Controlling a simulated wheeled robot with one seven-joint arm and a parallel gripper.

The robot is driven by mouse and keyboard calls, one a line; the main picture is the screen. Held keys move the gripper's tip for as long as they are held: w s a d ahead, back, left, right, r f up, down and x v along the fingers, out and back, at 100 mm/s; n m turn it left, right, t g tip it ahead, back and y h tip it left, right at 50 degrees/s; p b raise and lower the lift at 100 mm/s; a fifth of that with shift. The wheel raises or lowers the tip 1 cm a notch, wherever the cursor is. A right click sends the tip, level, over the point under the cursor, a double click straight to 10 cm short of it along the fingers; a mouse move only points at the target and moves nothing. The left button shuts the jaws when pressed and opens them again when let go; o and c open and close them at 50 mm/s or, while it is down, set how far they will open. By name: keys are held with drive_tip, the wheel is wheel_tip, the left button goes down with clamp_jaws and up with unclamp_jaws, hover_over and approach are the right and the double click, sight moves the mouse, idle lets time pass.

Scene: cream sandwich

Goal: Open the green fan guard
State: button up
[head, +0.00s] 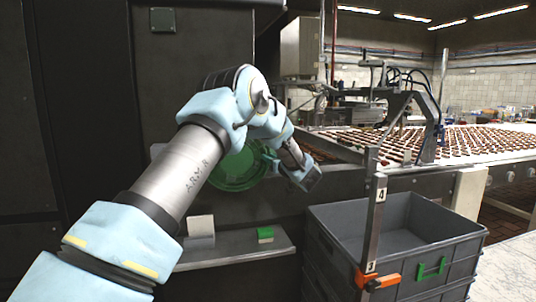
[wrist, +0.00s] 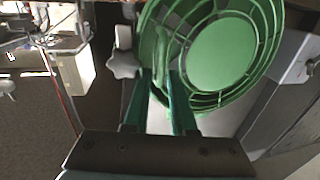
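The green fan guard (head: 236,172) is a round, ringed cover on the dark machine front, partly hidden by my arm in the head view. In the wrist view the green fan guard (wrist: 222,52) shows its solid centre disc and curved ribs, with its top cut off. My gripper (wrist: 160,74) has its two dark green fingers apart at the guard's left edge. A green upright part of the guard, like a handle, shows between or just beyond the fingertips; I cannot tell whether they touch it. A pale knob (wrist: 123,65) sits left of the fingers.
A grey shelf (head: 235,254) below the guard bears a pale block (head: 200,226) and a small green block (head: 265,235). A grey crate (head: 400,235) stands at the right behind a numbered post (head: 374,215). A conveyor of brown pieces (head: 470,140) lies beyond.

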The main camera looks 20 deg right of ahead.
drive_tip(key=shift+w+a, duration=0.1)
drive_tip(key=shift+w, duration=0.6)
clamp_jaws()
idle(1.0)
